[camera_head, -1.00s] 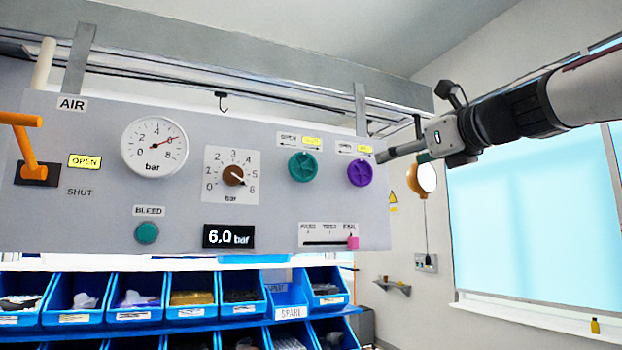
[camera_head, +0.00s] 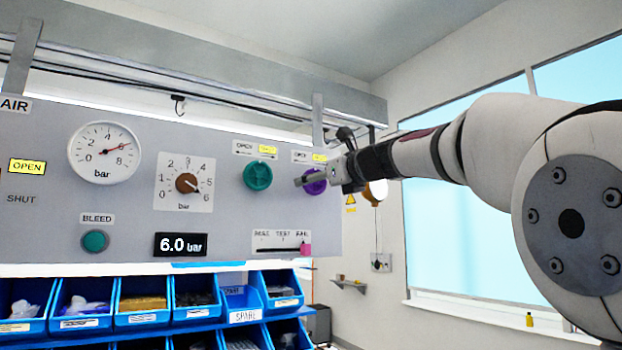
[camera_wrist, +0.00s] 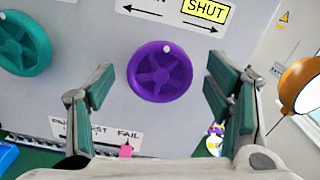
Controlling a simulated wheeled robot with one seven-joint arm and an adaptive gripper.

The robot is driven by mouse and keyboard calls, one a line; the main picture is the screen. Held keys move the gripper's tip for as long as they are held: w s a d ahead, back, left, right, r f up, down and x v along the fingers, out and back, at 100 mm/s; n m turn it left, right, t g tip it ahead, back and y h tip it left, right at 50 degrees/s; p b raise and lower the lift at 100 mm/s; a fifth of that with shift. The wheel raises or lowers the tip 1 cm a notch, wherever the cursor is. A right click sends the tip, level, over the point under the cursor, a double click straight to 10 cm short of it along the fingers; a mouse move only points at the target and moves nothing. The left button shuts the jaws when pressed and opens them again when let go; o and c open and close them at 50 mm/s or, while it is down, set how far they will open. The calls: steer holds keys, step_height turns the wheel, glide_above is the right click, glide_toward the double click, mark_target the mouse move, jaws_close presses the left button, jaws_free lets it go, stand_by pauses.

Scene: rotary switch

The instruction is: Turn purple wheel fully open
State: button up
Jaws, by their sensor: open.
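The purple wheel (camera_wrist: 160,72) is a spoked disc with a white dot at its top rim, on the grey panel. In the head view the purple wheel (camera_head: 314,182) is partly hidden by my gripper (camera_head: 308,180). A label above it has a double arrow and the word SHUT (camera_wrist: 206,10) on yellow. In the wrist view my gripper (camera_wrist: 160,90) is open, with one finger on each side of the wheel. I see gaps between the fingers and the rim, and no contact shows.
A teal wheel (camera_head: 258,176) sits left of the purple one. Below is a slider scale with a pink marker (camera_head: 305,249) at FAIL. A round orange-rimmed lamp (camera_wrist: 300,86) hangs to the right. Blue bins (camera_head: 140,305) stand below the panel.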

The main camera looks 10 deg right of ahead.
steer(key=c, duration=1.1)
steer(key=shift+c, duration=0.2)
